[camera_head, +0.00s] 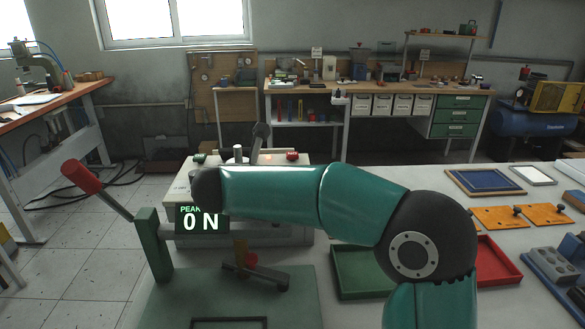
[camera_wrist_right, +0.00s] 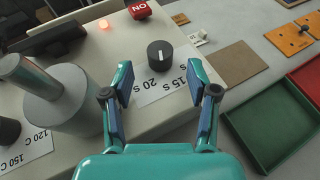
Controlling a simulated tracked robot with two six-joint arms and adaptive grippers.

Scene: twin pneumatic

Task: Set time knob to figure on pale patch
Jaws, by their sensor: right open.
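The time knob (camera_wrist_right: 160,54) is black with a short white pointer line, on the cream machine housing (camera_wrist_right: 110,45) in the right wrist view. A pale label (camera_wrist_right: 170,82) beside it carries 15 S and 20 S, turned in the picture. In the head view my right arm hides the knob. My left gripper is not in view.
A grey cylinder (camera_wrist_right: 58,95) stands left of the knob, near a temperature label (camera_wrist_right: 30,145) and a second black knob (camera_wrist_right: 8,130). A red button (camera_wrist_right: 141,11) and lit lamp (camera_wrist_right: 104,25) are behind. A green tray (camera_head: 357,268) and a red-handled press (camera_head: 150,245) are nearby.

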